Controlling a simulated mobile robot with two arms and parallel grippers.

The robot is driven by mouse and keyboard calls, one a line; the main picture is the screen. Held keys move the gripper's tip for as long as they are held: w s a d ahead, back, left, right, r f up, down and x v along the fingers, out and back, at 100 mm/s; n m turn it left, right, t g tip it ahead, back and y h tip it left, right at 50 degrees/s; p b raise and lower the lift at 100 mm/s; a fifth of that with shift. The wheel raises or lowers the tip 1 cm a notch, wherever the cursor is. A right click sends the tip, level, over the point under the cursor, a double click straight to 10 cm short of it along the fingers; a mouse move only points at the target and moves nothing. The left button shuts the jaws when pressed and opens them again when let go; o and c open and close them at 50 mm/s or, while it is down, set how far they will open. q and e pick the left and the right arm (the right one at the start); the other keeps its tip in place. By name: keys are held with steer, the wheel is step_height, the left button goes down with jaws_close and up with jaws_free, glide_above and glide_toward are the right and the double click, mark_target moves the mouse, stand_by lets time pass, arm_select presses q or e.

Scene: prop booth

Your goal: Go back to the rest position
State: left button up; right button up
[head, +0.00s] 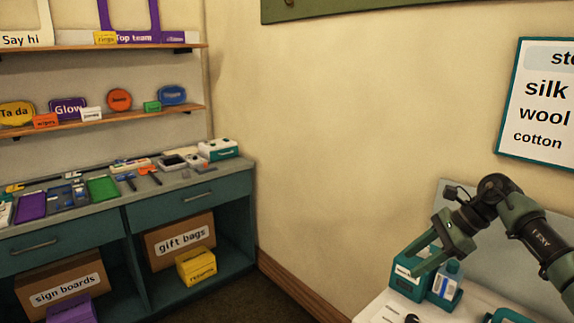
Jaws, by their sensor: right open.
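My right gripper (411,261) is at the lower right of the head view, on a dark green arm that comes in from the right. Its two fingers are spread apart and point down and to the left. Nothing shows between them. It hangs over the white work surface (376,311), in front of or just above a teal box (407,287); I cannot tell whether they touch. My left gripper is not in view.
A bottle in a teal holder (446,285) stands close beside the right gripper. A teal counter (185,207) with several small items stands at the left, below two shelves (95,127). Boxes labelled gift bags (181,238) and sign boards (66,288) sit under it.

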steer(key=a+m+t+y, duration=0.85)
steer(key=a+m, duration=0.25)
steer(key=a, duration=1.4)
steer(key=s+d+f+m+t+h, duration=0.2)
steer(key=s+d+f+m+h, duration=0.5)
steer(key=m, duration=0.9)
steer(key=s+d+f+m+t+h, duration=0.2)
steer(key=s+d+f+m+h, duration=0.45)
steer(key=m, duration=0.85)
steer(key=s+d+f+m+g+h, duration=0.1)
steer(key=s+f+m+g, duration=0.45)
steer(key=s, duration=0.75)
steer(key=s+f+m+g+h, duration=0.1)
steer(key=s+f+m+g, duration=0.4)
steer(key=s, duration=0.8)
step_height(320, 180, down, 26)
steer(key=s+f+n+g, duration=0.1)
steer(key=n+g, duration=0.1)
steer(key=s+d+f+g, duration=0.1)
steer(key=s+d+f, duration=0.2)
steer(key=s+f, duration=1.3)
steer(key=shift+s, duration=0.65)
